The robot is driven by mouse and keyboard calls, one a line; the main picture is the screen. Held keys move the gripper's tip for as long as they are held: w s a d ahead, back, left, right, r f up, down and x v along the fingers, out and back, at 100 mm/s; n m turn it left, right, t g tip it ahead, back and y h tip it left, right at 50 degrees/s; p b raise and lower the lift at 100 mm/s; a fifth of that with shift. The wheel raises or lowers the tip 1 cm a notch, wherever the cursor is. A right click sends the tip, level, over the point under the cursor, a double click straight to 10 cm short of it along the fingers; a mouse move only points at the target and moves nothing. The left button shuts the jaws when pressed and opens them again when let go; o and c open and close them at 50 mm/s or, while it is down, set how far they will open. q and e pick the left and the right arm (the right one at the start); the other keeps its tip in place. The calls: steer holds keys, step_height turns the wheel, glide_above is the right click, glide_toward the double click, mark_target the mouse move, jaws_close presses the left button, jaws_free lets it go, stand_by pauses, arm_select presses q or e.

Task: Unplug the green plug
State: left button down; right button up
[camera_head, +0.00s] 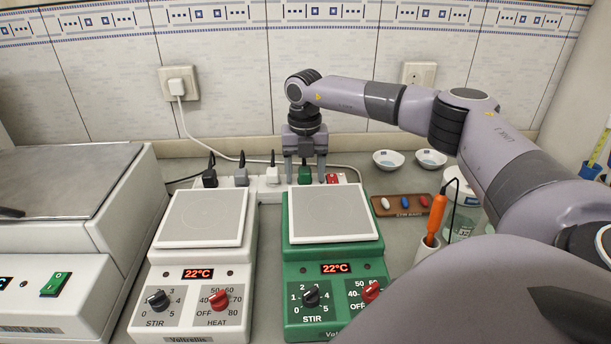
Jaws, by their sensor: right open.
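The green plug (305,175) sits in the white power strip (268,190) behind the green hotplate. My right gripper (305,178) points down over it, with one finger on each side of the plug. The fingers are apart, and I cannot tell whether they touch it. A black plug (210,178), a grey plug (242,177) and a white plug (272,174) stand in the strip to the left. A red switch (333,179) is at its right end. My left gripper is not in view.
A white hotplate (203,219) and a green hotplate (331,215) stand in front of the strip. A tray of stir bars (403,205), two dishes (388,159) and an orange-handled tool (437,215) are at right. A wall plug (178,87) feeds a cable.

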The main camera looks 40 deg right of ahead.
mark_target(305, 169)
steer(key=shift+p, duration=0.3)
jaws_close()
steer(key=shift+r, duration=0.2)
steer(key=shift+r+p, duration=2.65)
steer(key=shift+r, duration=0.2)
